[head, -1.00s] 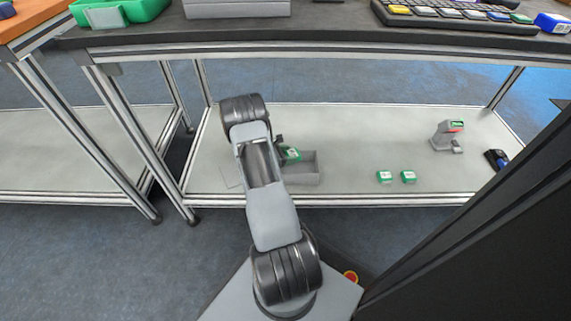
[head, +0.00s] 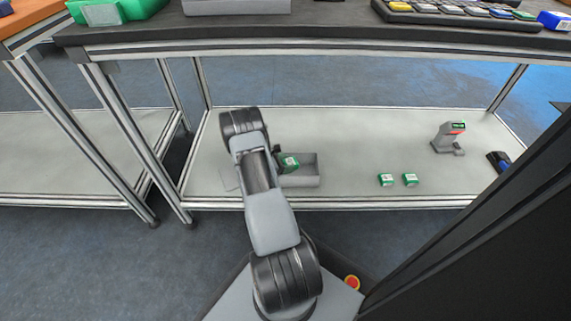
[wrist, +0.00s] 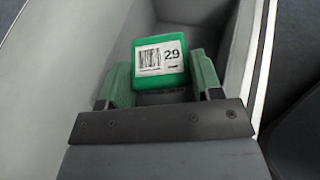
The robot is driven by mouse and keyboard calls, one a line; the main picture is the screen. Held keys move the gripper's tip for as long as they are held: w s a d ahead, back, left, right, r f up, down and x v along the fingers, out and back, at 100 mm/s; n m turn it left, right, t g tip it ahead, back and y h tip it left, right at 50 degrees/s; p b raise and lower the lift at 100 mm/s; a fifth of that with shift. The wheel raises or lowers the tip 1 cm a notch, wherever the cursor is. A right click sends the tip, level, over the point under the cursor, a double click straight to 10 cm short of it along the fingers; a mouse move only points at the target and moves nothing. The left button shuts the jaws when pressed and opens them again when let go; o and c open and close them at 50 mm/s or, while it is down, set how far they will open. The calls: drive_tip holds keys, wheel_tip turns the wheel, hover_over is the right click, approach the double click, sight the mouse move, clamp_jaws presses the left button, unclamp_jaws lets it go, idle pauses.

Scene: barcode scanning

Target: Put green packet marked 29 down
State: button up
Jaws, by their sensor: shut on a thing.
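The green packet marked 29 (wrist: 159,56) shows in the wrist view with a white barcode label facing the camera. My gripper (wrist: 158,88) is shut on it, one green-tipped finger on each side. In the head view the packet (head: 289,163) appears at the left part of the grey tray (head: 307,181) on the lower shelf. My arm hides most of the gripper there. I cannot tell whether the packet touches the tray floor.
Two green packets (head: 385,180) (head: 410,179) lie on the lower shelf (head: 350,140) right of the tray. A grey scanner stand (head: 446,138) and a dark blue device (head: 498,161) are farther right. The tabletop (head: 300,35) overhangs the shelf. The shelf between tray and stand is mostly clear.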

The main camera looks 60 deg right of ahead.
drive_tip(key=shift+f, duration=0.35)
drive_tip(key=o, duration=0.7)
drive_tip(key=shift+s+a+f, duration=0.1)
drive_tip(key=shift+f, duration=0.05)
drive_tip(key=shift+o, duration=0.2)
drive_tip(key=shift+r, duration=0.45)
drive_tip(key=w+a+r+m+t+y+p, duration=0.1)
drive_tip(key=w+a+r+m+y+p, duration=0.15)
drive_tip(key=a+r, duration=0.55)
drive_tip(key=w+a+r+m+y+p, duration=0.1)
drive_tip(key=w+a+r+p, duration=0.25)
drive_tip(key=a+r, duration=0.45)
drive_tip(key=s+a+r+m+t+y, duration=0.4)
drive_tip(key=a+r, duration=0.4)
drive_tip(key=a, duration=0.4)
drive_tip(key=s+a+r+m+t+y+b, duration=0.1)
drive_tip(key=s+a+r+m+t+y, duration=0.3)
drive_tip(key=a+r, duration=0.4)
drive_tip(key=s+a, duration=0.1)
drive_tip(key=a, duration=0.3)
drive_tip(key=shift+s+t, duration=0.3)
drive_tip(key=shift+s, duration=0.05)
